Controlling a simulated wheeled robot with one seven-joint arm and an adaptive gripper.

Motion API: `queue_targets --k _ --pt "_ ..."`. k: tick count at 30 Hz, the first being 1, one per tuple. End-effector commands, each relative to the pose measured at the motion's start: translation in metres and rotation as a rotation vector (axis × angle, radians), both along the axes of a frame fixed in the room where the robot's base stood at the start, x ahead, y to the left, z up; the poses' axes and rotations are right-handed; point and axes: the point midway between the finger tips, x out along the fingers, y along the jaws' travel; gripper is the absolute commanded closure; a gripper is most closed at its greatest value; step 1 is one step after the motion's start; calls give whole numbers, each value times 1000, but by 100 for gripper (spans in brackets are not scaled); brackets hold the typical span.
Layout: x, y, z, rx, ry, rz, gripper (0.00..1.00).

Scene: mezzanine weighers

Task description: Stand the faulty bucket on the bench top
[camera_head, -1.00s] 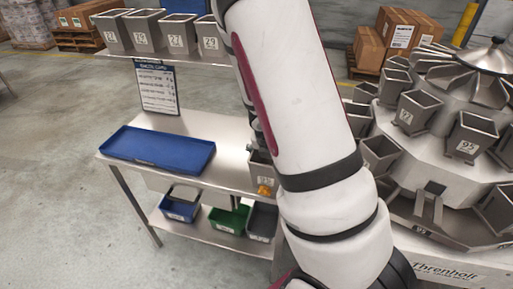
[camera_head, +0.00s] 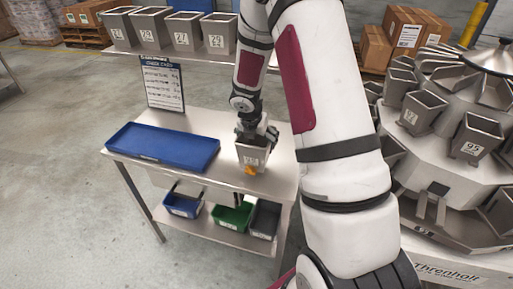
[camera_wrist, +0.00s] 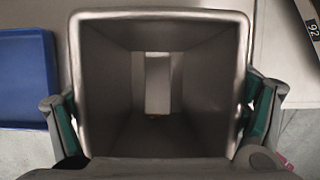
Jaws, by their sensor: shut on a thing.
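The bucket (camera_head: 254,156) is a small grey steel hopper with a white number label and an orange patch low on its front. My gripper (camera_head: 257,134) is shut on its upper part. The bucket is upright over the right part of the steel bench top (camera_head: 222,181), behind the front edge. I cannot tell whether its base touches the bench. In the wrist view the open mouth of the bucket (camera_wrist: 100,95) fills the middle, with a finger of my gripper (camera_wrist: 160,118) on each side. A pale patch shows at its bottom.
A blue tray (camera_head: 161,147) lies on the bench's left half. A printed card (camera_head: 163,84) stands behind it. Several numbered buckets (camera_head: 184,33) line the shelf above. Bins (camera_head: 232,217) sit on the lower shelf. The round weigher (camera_head: 455,185) with buckets is at right.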

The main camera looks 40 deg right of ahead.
Motion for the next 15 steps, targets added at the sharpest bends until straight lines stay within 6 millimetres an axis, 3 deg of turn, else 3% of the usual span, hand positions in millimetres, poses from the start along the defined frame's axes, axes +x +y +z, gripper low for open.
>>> queue_targets --k 6,15 --pt "2 0 -26 -2 3 1 69" --pt "-1 0 -34 -2 2 -1 69"
